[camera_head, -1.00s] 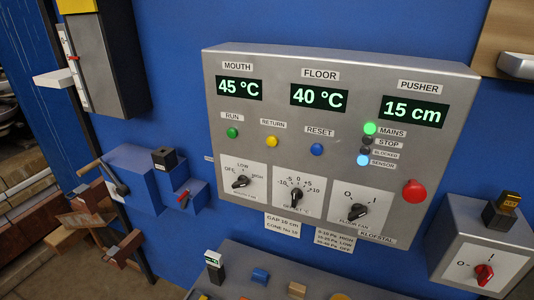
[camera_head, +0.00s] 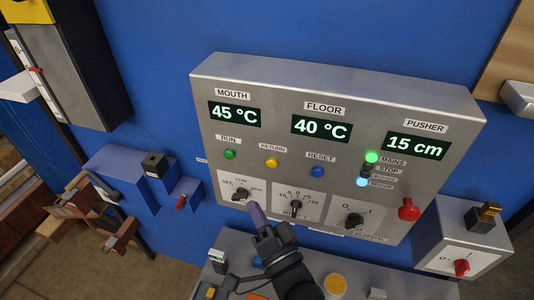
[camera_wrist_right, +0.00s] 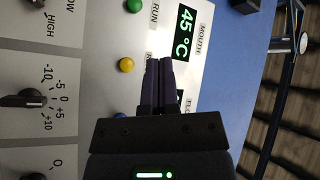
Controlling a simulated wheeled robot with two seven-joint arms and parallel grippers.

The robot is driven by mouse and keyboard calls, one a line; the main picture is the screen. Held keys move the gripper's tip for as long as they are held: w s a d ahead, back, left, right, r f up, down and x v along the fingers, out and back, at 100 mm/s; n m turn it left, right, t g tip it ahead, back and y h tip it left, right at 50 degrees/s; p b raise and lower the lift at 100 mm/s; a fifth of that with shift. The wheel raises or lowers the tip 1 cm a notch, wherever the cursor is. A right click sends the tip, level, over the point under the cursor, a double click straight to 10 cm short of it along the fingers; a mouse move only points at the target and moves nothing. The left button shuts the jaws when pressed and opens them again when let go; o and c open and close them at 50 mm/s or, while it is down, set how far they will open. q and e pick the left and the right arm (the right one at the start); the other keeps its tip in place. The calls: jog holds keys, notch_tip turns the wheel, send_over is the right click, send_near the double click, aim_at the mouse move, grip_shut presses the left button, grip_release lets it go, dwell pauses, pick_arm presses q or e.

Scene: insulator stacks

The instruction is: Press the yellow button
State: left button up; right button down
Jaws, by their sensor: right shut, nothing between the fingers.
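The yellow button (camera_head: 272,162) sits under the RETURN label on the grey control panel (camera_head: 330,75), between a green button (camera_head: 229,154) and a blue button (camera_head: 317,172). My right gripper (camera_head: 256,212) is in front of the lower panel, below the yellow button in the head view, its fingers pointing up toward it. In the right wrist view the yellow button (camera_wrist_right: 126,65) lies just left of the tips of my right gripper (camera_wrist_right: 159,62). The fingers are together with nothing between them. A gap to the button shows in both views. My left gripper is not in view.
The panel also carries three rotary knobs, with the left knob (camera_head: 241,194) near my fingers, and a red button (camera_head: 408,209) at right. A box with a red switch (camera_head: 461,267) stands at lower right. A lower console (camera_head: 232,242) holds several small items.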

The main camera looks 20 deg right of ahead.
aim_at(272, 163)
jog(key=shift+s, duration=0.15)
jog(key=shift+w+d+f+b, duration=0.1)
jog(key=shift+w+d+b, duration=0.35)
jog(key=shift+w+d, duration=0.6)
jog(key=shift+w+d+r+b, duration=0.1)
jog(key=shift+w+d+b, duration=0.45)
jog(key=shift+w, duration=0.9)
jog(key=shift+w+d+f+b, duration=0.1)
jog(key=shift+w+d+b, duration=0.3)
jog(key=shift+w+d, duration=0.7)
jog(key=shift+w+a, duration=0.15)
jog(key=shift+w, duration=0.05)
jog(key=shift+w+d, duration=0.2)
jog(key=shift+w, duration=0.05)
